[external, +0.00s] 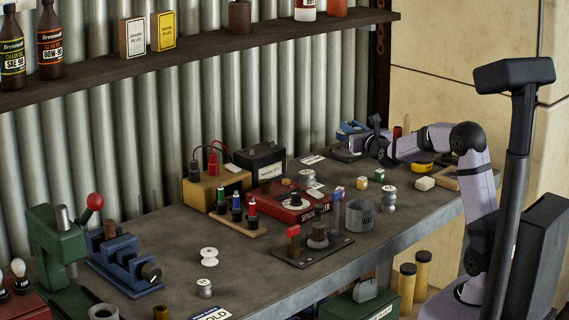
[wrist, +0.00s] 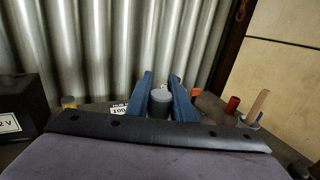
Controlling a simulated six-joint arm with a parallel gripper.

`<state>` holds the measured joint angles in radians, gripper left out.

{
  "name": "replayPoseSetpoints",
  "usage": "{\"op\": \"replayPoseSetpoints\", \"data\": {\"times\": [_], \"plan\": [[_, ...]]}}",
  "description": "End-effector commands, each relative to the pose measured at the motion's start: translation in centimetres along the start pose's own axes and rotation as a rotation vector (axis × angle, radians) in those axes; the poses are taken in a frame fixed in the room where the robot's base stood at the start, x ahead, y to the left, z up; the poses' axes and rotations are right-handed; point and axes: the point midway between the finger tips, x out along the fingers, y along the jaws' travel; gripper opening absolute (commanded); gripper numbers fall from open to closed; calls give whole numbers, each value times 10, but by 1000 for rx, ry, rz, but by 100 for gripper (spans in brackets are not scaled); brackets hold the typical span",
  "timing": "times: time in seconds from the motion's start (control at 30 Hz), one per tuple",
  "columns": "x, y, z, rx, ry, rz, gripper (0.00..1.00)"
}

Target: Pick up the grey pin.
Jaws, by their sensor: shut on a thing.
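The grey pin (wrist: 159,103) shows in the wrist view as a short grey cylinder between the two blue fingers of my gripper (wrist: 161,82). The gripper is shut on it, with a finger on each side. The lower part of the pin is hidden behind my wrist, so I cannot tell whether it touches the bench. In the external view my gripper (external: 350,130) is low over the far right end of the bench, near the corrugated wall. I cannot make out the pin there.
In the wrist view a white label (wrist: 119,110) lies left of the fingers, and a red cylinder (wrist: 232,104) stands to the right. In the external view a black battery (external: 262,163), a red box (external: 290,207) and several spools crowd the bench (external: 185,255). A shelf (external: 215,50) hangs above.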

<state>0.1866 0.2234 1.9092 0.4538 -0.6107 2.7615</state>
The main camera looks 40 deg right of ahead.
Motion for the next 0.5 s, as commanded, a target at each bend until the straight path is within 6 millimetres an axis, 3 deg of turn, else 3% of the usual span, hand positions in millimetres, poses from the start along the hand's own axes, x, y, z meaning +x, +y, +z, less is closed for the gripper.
{"op": "replayPoseSetpoints", "data": {"times": [0.2,0.5], "plan": [[-36,-18,1,1,-7,-1,0],[-63,-30,2,1,-5,-1,0]]}}
